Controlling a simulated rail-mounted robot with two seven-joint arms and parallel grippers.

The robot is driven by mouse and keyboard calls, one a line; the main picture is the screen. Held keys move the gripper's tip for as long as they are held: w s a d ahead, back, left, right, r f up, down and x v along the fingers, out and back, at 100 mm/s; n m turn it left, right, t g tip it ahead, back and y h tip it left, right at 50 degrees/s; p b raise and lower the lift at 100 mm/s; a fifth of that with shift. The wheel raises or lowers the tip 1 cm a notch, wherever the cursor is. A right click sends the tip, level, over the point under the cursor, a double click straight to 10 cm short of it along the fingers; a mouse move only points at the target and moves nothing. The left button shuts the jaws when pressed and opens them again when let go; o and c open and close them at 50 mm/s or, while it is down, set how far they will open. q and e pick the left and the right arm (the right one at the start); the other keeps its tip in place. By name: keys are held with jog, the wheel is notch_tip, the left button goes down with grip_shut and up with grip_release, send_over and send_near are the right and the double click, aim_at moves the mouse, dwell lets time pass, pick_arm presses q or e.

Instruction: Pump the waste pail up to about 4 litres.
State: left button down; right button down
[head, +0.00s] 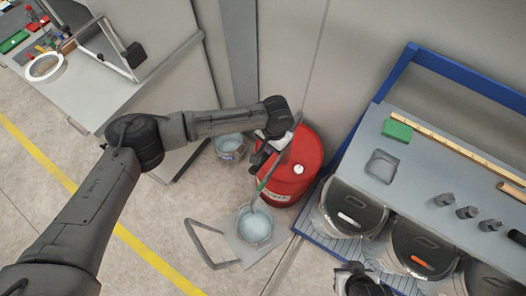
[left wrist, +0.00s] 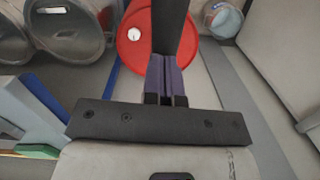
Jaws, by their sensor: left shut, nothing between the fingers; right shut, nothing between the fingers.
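A red drum (head: 300,172) stands against the wall, with a white cap on its top; it also shows in the left wrist view (left wrist: 135,40). A grey hose with a green section (head: 263,184) slants from beside the drum down to an open pail (head: 254,228) holding pale liquid. I cannot read its level. A second pail (head: 229,148) stands behind. I cannot tell which is named the waste pail. My left gripper (head: 262,160) is shut and empty beside the drum's top, partly hidden by the wrist. My right gripper (head: 357,284) is shut at the bottom edge, partly cut off.
The front pail stands on a grey platform (head: 246,252) with a bent handle (head: 205,247). A blue-framed bench (head: 345,194) with several large cans (head: 350,212) below is at right. A cluttered counter (head: 90,97) is at upper left. Floor at lower left is clear.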

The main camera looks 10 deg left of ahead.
dwell(0.3)
pick_arm(q)
jog(key=shift+r, duration=0.25)
notch_tip(320, 180, up, 13)
jog(key=w, duration=0.1)
jog(key=shift+d+r, duration=0.15)
jog(key=shift+d, duration=0.2)
jog(key=shift+w, duration=0.15)
dwell(0.4)
dwell(0.5)
